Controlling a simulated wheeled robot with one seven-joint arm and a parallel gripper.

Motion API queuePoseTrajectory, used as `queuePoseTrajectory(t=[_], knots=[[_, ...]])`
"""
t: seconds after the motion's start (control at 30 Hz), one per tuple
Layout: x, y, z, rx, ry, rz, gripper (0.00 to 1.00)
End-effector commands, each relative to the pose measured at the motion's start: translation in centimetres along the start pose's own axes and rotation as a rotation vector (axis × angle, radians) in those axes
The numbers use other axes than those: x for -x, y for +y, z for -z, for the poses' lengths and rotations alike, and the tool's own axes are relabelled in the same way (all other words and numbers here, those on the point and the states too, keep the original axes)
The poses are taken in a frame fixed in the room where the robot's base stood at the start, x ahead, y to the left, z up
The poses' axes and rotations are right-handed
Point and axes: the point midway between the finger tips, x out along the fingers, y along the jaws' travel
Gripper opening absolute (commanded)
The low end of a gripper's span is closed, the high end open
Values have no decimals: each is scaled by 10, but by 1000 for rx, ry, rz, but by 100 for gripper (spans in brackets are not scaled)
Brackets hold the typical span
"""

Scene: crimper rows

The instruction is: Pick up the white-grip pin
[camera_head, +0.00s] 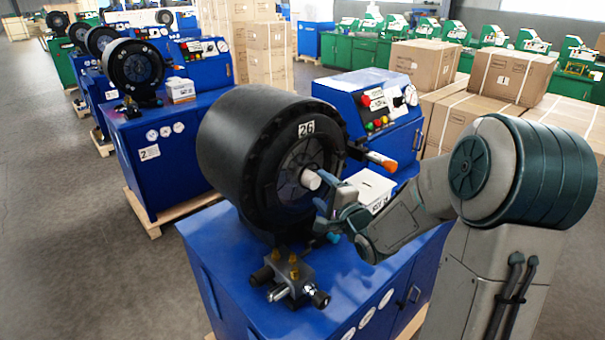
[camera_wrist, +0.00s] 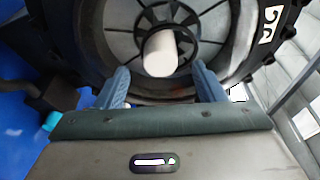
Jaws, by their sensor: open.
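The white-grip pin (camera_head: 311,179) sticks out from the middle of the black crimper head marked 26, its white end facing my gripper. In the wrist view the white grip (camera_wrist: 160,53) shows as a pale cylinder at the hub of the spoked face. My gripper (camera_head: 326,197) is close in front of the crimper face. In the wrist view its two blue-grey fingers (camera_wrist: 160,70) are spread wide, one on each side of the white grip, with clear gaps and no contact visible. The pin's inner part is hidden inside the head.
The black crimper head (camera_head: 232,150) stands on a blue cabinet (camera_head: 235,265). An orange-tipped handle (camera_head: 382,161) and a control box (camera_head: 385,110) are to its right. A brass-and-black valve fitting (camera_head: 288,277) is below at the front. Cartons (camera_head: 510,72) stand behind.

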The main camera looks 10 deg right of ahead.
Motion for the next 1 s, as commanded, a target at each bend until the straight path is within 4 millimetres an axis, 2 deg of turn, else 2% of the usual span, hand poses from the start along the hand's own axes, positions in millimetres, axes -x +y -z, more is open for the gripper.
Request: queuePoseTrajectory(t=[0.1,0.2,0.47,0.6,0.67,0.7,1.0], knots=[[-15,-1,-1,-2,-2,1,63],[-22,-1,0,-1,-1,0,63],[-23,0,0,0,0,0,63],[-23,0,0,0,0,0,24],[-23,0,0,0,0,0,7],[-23,0,0,0,0,0,3],[-23,-2,0,1,0,3,3]])
